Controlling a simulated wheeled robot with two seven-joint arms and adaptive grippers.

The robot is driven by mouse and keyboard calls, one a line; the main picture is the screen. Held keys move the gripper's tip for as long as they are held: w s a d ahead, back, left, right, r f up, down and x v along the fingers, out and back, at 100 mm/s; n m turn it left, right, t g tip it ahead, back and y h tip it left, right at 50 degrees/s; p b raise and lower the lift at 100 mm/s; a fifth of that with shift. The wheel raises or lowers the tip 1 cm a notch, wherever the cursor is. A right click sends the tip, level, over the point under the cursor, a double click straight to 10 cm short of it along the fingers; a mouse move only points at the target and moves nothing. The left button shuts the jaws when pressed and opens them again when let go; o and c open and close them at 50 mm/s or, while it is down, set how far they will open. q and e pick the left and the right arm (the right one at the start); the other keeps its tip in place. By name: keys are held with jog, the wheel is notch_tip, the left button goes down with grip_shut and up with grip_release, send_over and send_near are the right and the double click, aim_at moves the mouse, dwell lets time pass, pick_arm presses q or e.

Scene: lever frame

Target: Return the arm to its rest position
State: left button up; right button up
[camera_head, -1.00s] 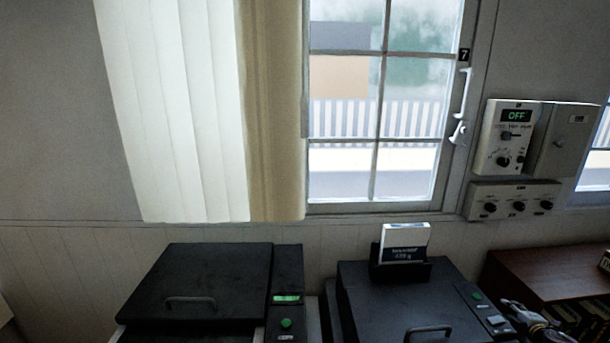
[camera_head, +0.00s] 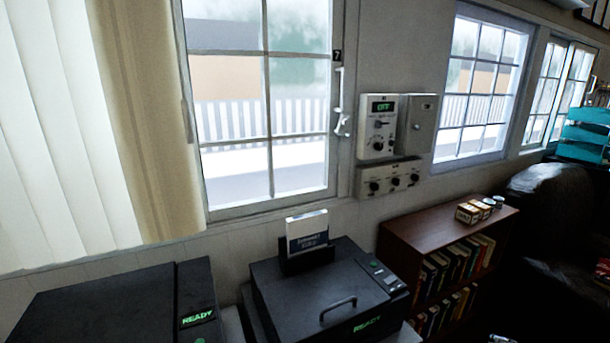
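A small pale piece at the bottom edge of the head view looks like the tip of my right gripper (camera_head: 502,339). The rest of it is cut off by the frame, so I cannot tell whether it is open or shut or holds anything. It shows below and to the right of the bookshelf in the picture. My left gripper and arm are not in view.
Two black machines (camera_head: 110,300) (camera_head: 330,290) with green READY displays stand below the window. A sign (camera_head: 307,232) stands on the right one. A wall control box (camera_head: 378,125) reads OFF. A brown bookshelf (camera_head: 440,225) carries small boxes; a dark armchair (camera_head: 550,215) stands right.

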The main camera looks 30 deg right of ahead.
jog(key=s+d+m+g, duration=0.1)
jog(key=s+d, duration=0.1)
jog(key=s, duration=0.4)
jog(key=s+a+f+m+g+y, duration=0.1)
jog(key=s+a+f+y, duration=0.15)
jog(key=a+f, duration=0.95)
jog(key=s+a+f+m+y, duration=0.1)
jog(key=s+a+f, duration=0.3)
jog(key=a+f, duration=0.75)
jog(key=s+a+f+y, duration=0.1)
jog(key=a+f, duration=0.1)
jog(key=a, duration=1.3)
jog(key=s+a+f+m+y, duration=0.1)
jog(key=a+f+y, duration=0.1)
jog(key=a, duration=1.3)
jog(key=s+a+f+y, duration=0.1)
jog(key=a+f, duration=0.3)
jog(key=a, duration=1.1)
jog(key=shift+s+a+f+m+g+y, duration=0.15)
jog(key=shift+s+a+m+g+y, duration=0.2)
jog(key=shift+y, duration=0.2)
jog(key=shift+w, duration=0.1)
